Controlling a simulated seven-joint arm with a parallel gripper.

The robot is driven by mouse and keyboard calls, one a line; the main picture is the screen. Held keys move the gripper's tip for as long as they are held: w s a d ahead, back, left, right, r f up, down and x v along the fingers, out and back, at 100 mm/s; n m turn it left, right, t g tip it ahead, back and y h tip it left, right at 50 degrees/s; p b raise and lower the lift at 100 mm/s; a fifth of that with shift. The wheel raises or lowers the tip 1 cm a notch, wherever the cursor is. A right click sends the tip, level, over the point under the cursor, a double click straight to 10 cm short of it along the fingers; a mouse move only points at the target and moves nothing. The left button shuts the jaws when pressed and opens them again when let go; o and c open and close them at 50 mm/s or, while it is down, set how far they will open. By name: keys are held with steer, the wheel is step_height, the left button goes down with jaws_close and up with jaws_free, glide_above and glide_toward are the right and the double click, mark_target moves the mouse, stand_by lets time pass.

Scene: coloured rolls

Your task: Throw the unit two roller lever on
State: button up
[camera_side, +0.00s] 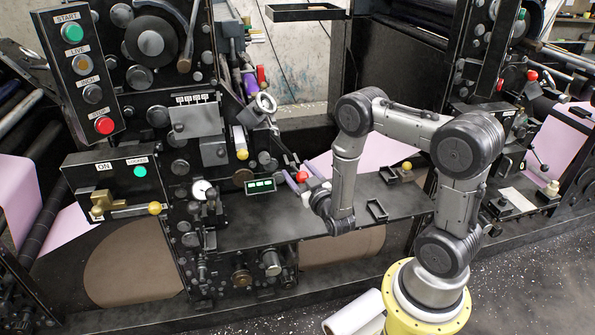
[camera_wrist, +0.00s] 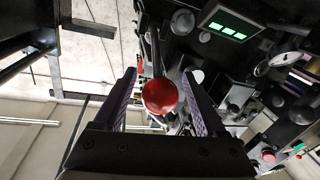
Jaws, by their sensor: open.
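A lever with a round red knob (camera_side: 303,176) stands at the machine's front ledge, right of a small green-lit display. I cannot read any label naming its unit. In the wrist view the red knob (camera_wrist: 160,96) sits between the two purple-lined fingers, with its dark rod running up behind it. My gripper (camera_wrist: 158,73) is open around the knob, with a gap showing on either side. In the side view my gripper (camera_side: 298,177) is at the knob, and my wrist partly hides the lever's lower part.
The green display (camera_side: 261,186) is close left of the gripper. A box marked ON and LOCKED has a yellow-knobbed lever (camera_side: 155,208). A START panel (camera_side: 80,65) stands upper left. A yellow knob (camera_side: 407,166) is on the ledge at right, behind my arm.

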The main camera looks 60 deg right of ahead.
steer(key=shift+w+d, duration=0.25)
steer(key=shift+w, duration=0.1)
jaws_close()
stand_by(1.3)
